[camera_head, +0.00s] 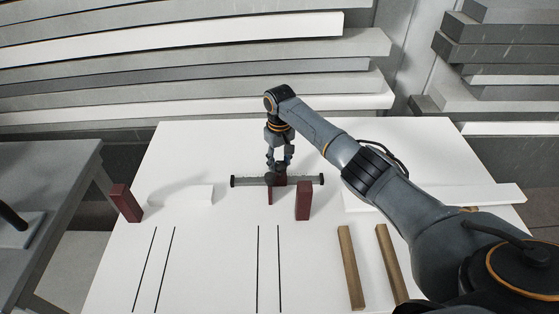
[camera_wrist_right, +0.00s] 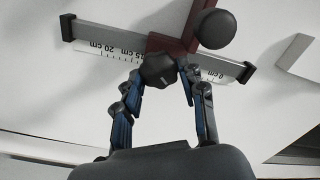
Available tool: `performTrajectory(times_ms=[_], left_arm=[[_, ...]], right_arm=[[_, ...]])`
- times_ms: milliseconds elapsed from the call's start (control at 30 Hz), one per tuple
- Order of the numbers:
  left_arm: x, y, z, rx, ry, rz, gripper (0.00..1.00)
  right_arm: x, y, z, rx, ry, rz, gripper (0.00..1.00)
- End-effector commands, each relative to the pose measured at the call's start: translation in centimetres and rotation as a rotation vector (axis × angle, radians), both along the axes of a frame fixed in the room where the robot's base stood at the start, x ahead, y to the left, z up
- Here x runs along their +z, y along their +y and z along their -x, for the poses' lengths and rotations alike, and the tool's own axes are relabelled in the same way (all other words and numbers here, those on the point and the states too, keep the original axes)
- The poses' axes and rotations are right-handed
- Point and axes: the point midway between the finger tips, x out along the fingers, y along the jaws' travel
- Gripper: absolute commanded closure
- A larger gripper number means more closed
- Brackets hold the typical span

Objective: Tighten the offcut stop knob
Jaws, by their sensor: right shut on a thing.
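A grey rail with a cm scale (camera_head: 305,181) lies across the white table. It also shows in the right wrist view (camera_wrist_right: 95,38). A dark red stop block (camera_wrist_right: 178,41) sits across the rail; in the head view it is mostly hidden behind my gripper. A black faceted knob (camera_wrist_right: 158,71) is by the block, between my fingertips. A rounder black knob (camera_wrist_right: 214,29) is farther along the block, apart from my fingers. My right gripper (camera_head: 279,166) points down over the rail's middle and is shut on the faceted knob (camera_wrist_right: 161,76). My left gripper is not in view.
A red block (camera_head: 303,201) stands just right of the gripper; another (camera_head: 126,203) stands at the table's left edge. A white board (camera_head: 185,195) lies between. Two wooden strips (camera_head: 351,267) lie at front right. The front middle is clear except for black lines.

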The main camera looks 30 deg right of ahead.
Motion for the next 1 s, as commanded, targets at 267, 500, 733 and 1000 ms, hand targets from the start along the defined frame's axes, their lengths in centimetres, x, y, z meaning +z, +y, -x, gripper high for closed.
performTrajectory(times_ms=[267, 500, 733, 1000], left_arm=[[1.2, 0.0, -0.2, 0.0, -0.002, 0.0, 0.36], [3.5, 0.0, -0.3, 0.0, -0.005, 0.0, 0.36], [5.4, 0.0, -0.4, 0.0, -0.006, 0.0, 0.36], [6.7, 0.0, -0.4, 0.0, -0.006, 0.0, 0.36]], right_arm=[[0.2, 0.0, 0.1, -0.069, 0.002, -0.001, 0.91], [0.4, 0.0, 0.1, -0.237, 0.003, -0.002, 0.91], [0.3, 0.0, 0.1, -0.448, 0.004, -0.003, 0.91], [0.2, -0.1, 0.1, -0.669, 0.003, -0.002, 0.91]])
